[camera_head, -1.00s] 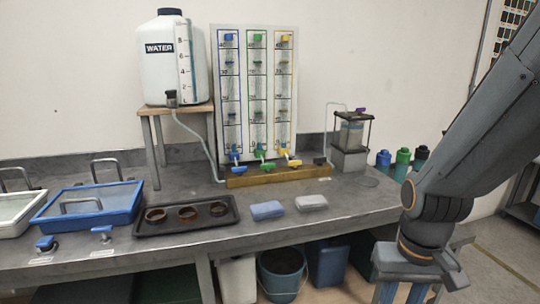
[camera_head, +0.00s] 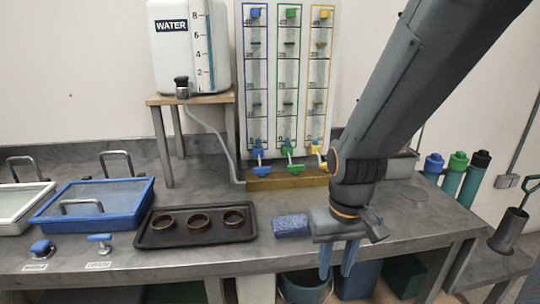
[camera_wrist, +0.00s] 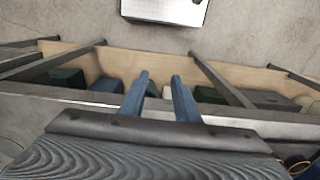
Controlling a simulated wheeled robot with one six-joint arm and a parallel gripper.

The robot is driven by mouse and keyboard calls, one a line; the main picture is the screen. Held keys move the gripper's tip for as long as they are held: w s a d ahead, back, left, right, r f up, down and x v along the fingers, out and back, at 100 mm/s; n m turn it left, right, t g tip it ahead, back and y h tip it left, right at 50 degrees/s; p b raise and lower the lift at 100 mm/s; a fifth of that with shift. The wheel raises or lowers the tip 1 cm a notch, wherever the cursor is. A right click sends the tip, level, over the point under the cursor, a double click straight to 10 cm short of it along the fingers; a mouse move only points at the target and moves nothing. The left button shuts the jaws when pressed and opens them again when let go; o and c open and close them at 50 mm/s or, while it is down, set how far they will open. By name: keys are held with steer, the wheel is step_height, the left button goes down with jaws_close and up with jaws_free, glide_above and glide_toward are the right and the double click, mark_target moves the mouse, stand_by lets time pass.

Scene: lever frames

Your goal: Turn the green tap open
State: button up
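The green tap (camera_head: 292,162) sits at the foot of the middle, green-framed column of the tall panel, on a wooden block at the back of the bench. Its green lever juts forward and looks clear of my arm. The blue tap (camera_head: 259,156) is to its left and the yellow tap (camera_head: 319,157), partly close to my arm's outline, to its right. My gripper (camera_head: 337,268) points down near the bench's front edge, well in front of and below the taps. Its two blue fingers are apart and empty, as the wrist view (camera_wrist: 160,76) also shows. No tap shows in the wrist view.
A blue sponge (camera_head: 291,226) lies beside my gripper. A black tray (camera_head: 152,238) with several brown rings is on the left, near a blue-lidded container (camera_head: 125,198). A water tank (camera_head: 188,50) on a stand is left of the panel.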

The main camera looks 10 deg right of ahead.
steer(key=w+r+m+t+p, duration=0.1)
steer(key=w+r+p, duration=0.4)
steer(key=r, duration=0.2)
step_height(320, 180, up, 8)
steer(key=f+m+g+p, duration=0.1)
steer(key=m+p, duration=0.1)
steer(key=m, duration=1.4)
glide_above(296, 165)
steer(key=shift+s+r, duration=0.1)
steer(key=shift+r, duration=0.15)
steer(key=shift+m, duration=0.3)
steer(key=shift+w+f, duration=0.2)
steer(key=shift+f, duration=0.15)
steer(key=shift+f+p, duration=1.25)
steer(key=shift+f, duration=2.25)
jaws_close()
